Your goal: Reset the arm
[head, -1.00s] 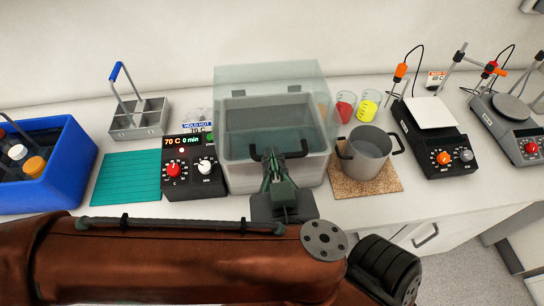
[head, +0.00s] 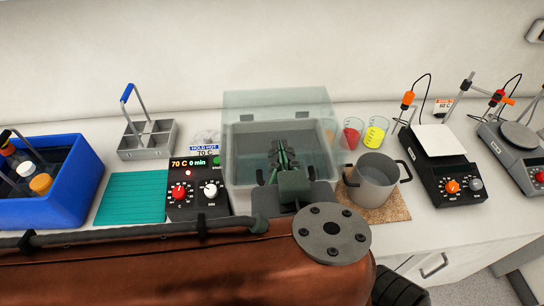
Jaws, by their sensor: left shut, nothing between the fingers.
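My left arm crosses the bottom of the head view from the left. My left gripper (head: 281,150) is shut and empty. It shows in front of the water bath (head: 236,172), a grey-white tub with a clear raised lid (head: 270,102). The fingers overlap the bath's opening in the picture; I cannot tell how high above it they are. My right gripper is not in view.
A blue crate (head: 72,192) with bottles, a teal mat (head: 130,198) and a grey carrier (head: 146,147) stand left. A control box (head: 195,178) adjoins the bath. Right are a steel pot (head: 372,183), red (head: 351,135) and yellow (head: 375,133) beakers, and hotplates (head: 450,172).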

